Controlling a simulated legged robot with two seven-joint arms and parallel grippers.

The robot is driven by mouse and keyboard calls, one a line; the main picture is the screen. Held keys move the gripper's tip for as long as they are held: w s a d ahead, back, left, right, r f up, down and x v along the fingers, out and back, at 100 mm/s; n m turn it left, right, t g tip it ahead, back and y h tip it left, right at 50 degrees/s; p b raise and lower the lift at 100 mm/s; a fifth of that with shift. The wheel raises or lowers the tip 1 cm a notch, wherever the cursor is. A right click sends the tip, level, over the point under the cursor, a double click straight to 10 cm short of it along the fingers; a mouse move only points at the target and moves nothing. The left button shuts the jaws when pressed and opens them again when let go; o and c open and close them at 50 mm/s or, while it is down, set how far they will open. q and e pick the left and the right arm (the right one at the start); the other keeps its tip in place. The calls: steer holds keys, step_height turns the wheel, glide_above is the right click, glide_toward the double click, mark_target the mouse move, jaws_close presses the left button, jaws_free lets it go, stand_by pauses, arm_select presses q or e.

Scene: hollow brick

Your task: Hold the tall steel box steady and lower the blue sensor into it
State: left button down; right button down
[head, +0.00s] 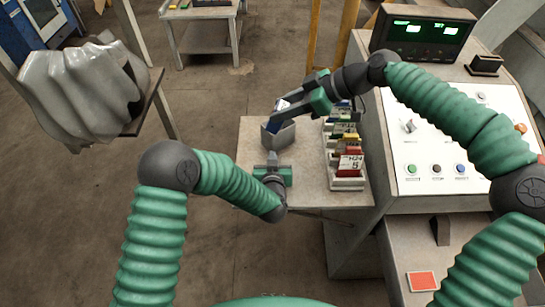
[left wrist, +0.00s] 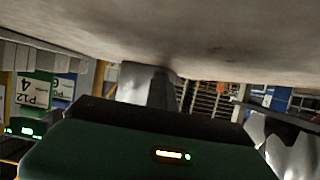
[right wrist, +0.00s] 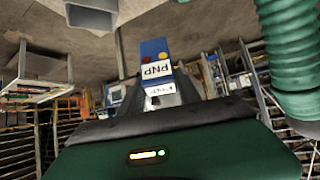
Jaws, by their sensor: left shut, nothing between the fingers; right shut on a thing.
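The grey steel box (head: 279,137) stands open-topped near the table's left side in the head view. Its rim also shows at the top left of the right wrist view (right wrist: 92,15). My right gripper (head: 284,106) is shut on the blue sensor (right wrist: 155,51), which has a white "PNP" label. In the head view the blue sensor (head: 277,112) is tilted above the box, partly hidden by the gripper. My left gripper (head: 272,159) is shut and empty, low at the box's near side. I cannot tell whether it touches the box.
A rack (head: 346,165) of several coloured, labelled items stands right of the box on the table (head: 309,182). A control console (head: 445,140) with buttons stands farther right. The table is bare around the left gripper.

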arm_select(q)
steer(key=c, duration=2.2)
jaws_free()
steer(key=c, duration=1.7)
jaws_free()
steer(key=shift+s, duration=0.1)
steer(key=b+v, duration=0.1)
steer(key=v, duration=1)
steer(key=shift+s+d+r, duration=0.1)
steer(key=shift+s+r, duration=0.1)
steer(key=shift+s, duration=0.15)
arm_select(e)
steer(key=shift+s+f, duration=0.1)
steer(key=shift+f, duration=0.3)
arm_select(q)
steer(key=shift+w, duration=0.1)
arm_select(e)
steer(key=shift+a, duration=0.1)
